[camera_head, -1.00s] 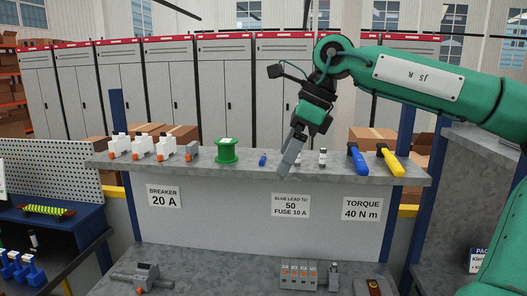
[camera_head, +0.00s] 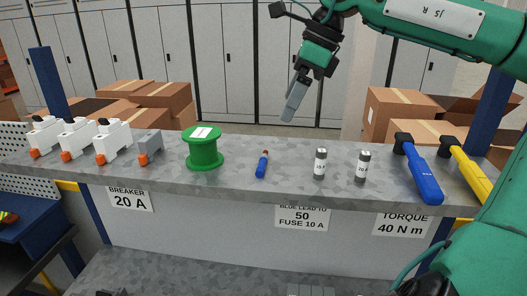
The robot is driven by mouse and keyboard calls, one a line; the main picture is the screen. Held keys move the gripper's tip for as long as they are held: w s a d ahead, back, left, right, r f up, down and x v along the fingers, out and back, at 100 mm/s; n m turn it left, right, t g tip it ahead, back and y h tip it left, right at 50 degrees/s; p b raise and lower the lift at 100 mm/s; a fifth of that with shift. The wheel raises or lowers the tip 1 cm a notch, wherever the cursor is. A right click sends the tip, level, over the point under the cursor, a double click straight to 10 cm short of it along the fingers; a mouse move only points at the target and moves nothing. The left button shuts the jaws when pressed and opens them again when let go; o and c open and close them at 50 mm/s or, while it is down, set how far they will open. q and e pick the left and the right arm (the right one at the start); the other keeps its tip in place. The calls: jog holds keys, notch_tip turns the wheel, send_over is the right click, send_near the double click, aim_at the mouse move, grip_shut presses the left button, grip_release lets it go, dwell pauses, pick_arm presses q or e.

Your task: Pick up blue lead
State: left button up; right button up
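The blue lead (camera_head: 261,167) is a small blue piece with a brownish end. It lies on the grey shelf (camera_head: 230,187), between the green spool and the fuses. My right gripper (camera_head: 288,115) comes in from the right and hangs above and beyond the lead in the picture, apart from it, with its fingers pointing down. The fingers show edge-on as one grey shape, so any gap between them is hidden. Nothing shows between them. My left gripper is not in view.
Left of the lead stand a green spool (camera_head: 203,148), a grey breaker (camera_head: 150,148) and several white breakers (camera_head: 113,143). Right of it are two fuses (camera_head: 320,164) (camera_head: 363,166), a blue torque tool (camera_head: 421,175) and a yellow one (camera_head: 468,173). Cardboard boxes (camera_head: 401,107) stand behind.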

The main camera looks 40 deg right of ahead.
aim_at(261, 159)
jog(key=x, duration=0.2)
jog(key=p+x, duration=0.1)
jog(key=x, duration=0.2)
jog(key=p+x, duration=0.1)
jog(key=x, duration=0.1)
jog(key=shift+a+f, duration=0.3)
jog(key=shift+a, duration=0.05)
jog(key=shift+w+f+p, duration=0.15)
jog(key=shift+f+p, duration=0.05)
jog(key=shift+p, duration=0.1)
jog(key=shift+a+f+p, duration=0.25)
jog(key=shift+a+p, duration=0.1)
jog(key=shift+p, duration=0.25)
jog(key=p+x, duration=0.2)
jog(key=x, duration=0.1)
jog(key=shift+w, duration=0.1)
jog(key=shift+w+a+f, duration=0.1)
jog(key=shift+w+f, duration=0.15)
jog(key=shift+f, duration=0.4)
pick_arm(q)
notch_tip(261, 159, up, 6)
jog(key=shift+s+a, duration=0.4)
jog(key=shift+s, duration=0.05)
pick_arm(e)
jog(key=shift+s, duration=0.1)
